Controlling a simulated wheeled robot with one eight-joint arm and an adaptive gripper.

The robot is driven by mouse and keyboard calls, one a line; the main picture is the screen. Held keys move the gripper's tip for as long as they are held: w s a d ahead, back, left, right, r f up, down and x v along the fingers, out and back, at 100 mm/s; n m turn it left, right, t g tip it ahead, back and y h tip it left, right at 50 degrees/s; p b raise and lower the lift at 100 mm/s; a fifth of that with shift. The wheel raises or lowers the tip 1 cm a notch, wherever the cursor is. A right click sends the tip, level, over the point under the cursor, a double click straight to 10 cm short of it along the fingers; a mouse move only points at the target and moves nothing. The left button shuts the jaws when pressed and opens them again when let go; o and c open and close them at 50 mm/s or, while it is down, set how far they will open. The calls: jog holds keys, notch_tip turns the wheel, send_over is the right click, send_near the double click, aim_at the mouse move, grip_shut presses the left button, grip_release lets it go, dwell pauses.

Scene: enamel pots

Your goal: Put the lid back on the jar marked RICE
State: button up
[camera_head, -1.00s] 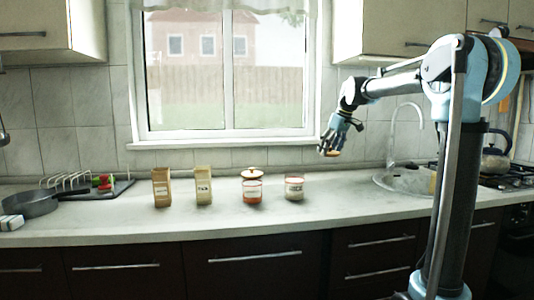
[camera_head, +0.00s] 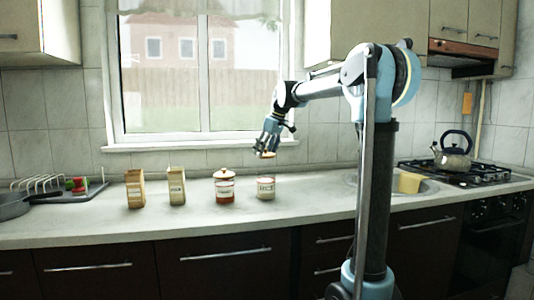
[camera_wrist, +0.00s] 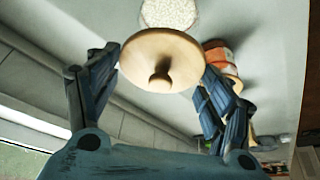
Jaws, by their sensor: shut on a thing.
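My gripper (camera_head: 266,151) is shut on a round wooden lid (camera_wrist: 158,48). The lid has a small knob in its middle and sits between the two fingers in the wrist view. In the head view my gripper holds the lid (camera_head: 268,156) above the right-hand jar (camera_head: 266,188), with a gap between them. This jar is cream with an orange rim, open, and carries a dark label that looks like RICE. In the wrist view the open jar (camera_wrist: 169,12), full of pale grains, shows beyond the lid, which hides part of it.
A lidded orange and white jar (camera_head: 224,188) stands just left of the open jar. Two cartons (camera_head: 135,189) (camera_head: 177,186) stand further left. A pan (camera_head: 12,205) and a rack are at the far left. A sink and a yellow block (camera_head: 409,182) lie to the right.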

jog(key=shift+f, duration=0.1)
notch_tip(320, 180, down, 6)
dwell(0.8)
jog(key=shift+s, duration=0.2)
dwell(0.7)
jog(key=shift+f, duration=0.2)
dwell(1.4)
jog(key=o, duration=1.1)
jog(key=shift+o, duration=0.4)
jog(key=shift+r, duration=0.1)
